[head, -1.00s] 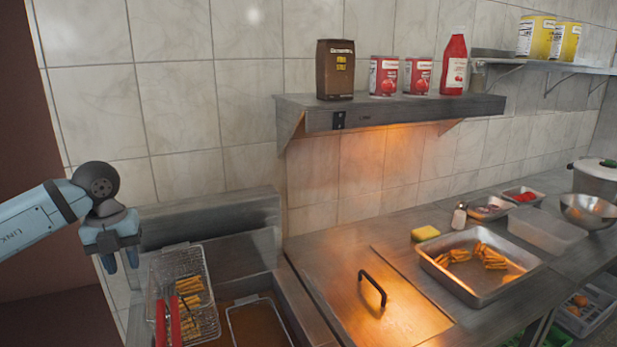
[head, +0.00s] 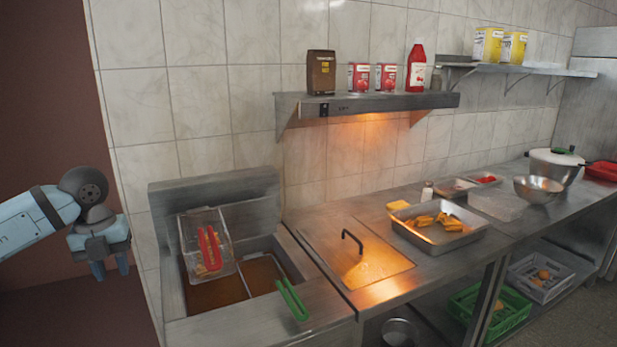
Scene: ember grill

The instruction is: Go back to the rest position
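My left gripper (head: 110,268) is at the left of the head view, pointing down, left of the fryer (head: 215,171). Its two fingers are apart with nothing between them, and it touches nothing that I can see. My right gripper is out of view. A wire basket with a red handle (head: 210,249) sits at the left side of the fryer, with some fried food in it. A green handle (head: 292,299) rests over the fryer's front edge at the right side.
A wall shelf (head: 380,104) holds a brown box (head: 321,72), two red-and-white cans and a red bottle (head: 416,68). A green crate (head: 490,312) stands below.

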